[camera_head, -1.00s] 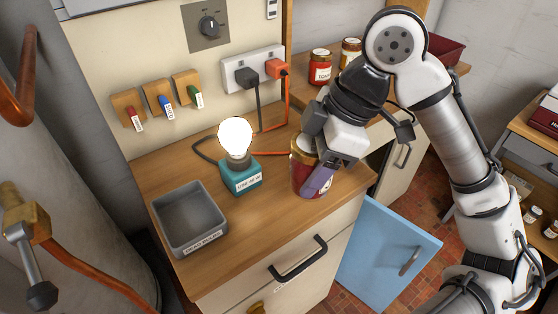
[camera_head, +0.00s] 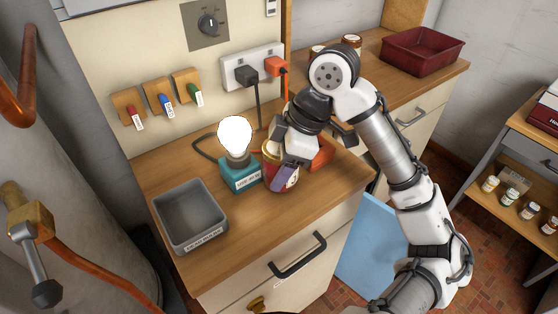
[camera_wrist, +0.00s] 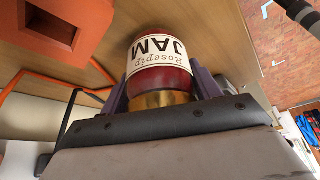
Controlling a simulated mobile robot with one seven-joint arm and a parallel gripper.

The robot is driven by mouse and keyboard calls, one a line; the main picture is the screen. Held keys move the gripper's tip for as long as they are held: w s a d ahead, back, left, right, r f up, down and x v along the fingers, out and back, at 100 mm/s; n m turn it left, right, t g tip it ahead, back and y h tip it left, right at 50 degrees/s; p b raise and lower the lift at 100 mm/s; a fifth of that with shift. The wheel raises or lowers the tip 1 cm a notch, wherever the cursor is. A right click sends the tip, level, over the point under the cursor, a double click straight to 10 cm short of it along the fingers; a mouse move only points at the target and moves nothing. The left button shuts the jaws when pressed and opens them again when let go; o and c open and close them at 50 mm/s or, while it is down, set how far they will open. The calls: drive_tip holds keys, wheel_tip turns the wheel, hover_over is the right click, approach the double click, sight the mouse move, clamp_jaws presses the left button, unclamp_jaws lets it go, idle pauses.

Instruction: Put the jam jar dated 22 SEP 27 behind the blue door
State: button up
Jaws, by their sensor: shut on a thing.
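A red jam jar with a gold lid (camera_head: 281,178) stands upright at the counter's middle, close to the right of the lamp. My gripper (camera_head: 286,176) is shut on it from above and to the right. In the wrist view the jar (camera_wrist: 160,65) sits between the purple fingers, and its label reads "Rosepip JAM"; no date shows. I cannot tell whether the jar touches the counter. The blue door (camera_head: 372,245) hangs open low at the right, partly hidden by my arm. The space behind it is hidden.
A lit bulb on a teal base (camera_head: 240,172) stands just left of the jar. A grey tray (camera_head: 190,215) lies at the left front. An orange block (camera_head: 322,155) is right behind my gripper. A dark red tray (camera_head: 422,52) and jars (camera_head: 351,43) stand on the back counter.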

drive_tip(key=o, duration=1.3)
drive_tip(key=shift+c, duration=0.2)
drive_tip(key=shift+r, duration=0.15)
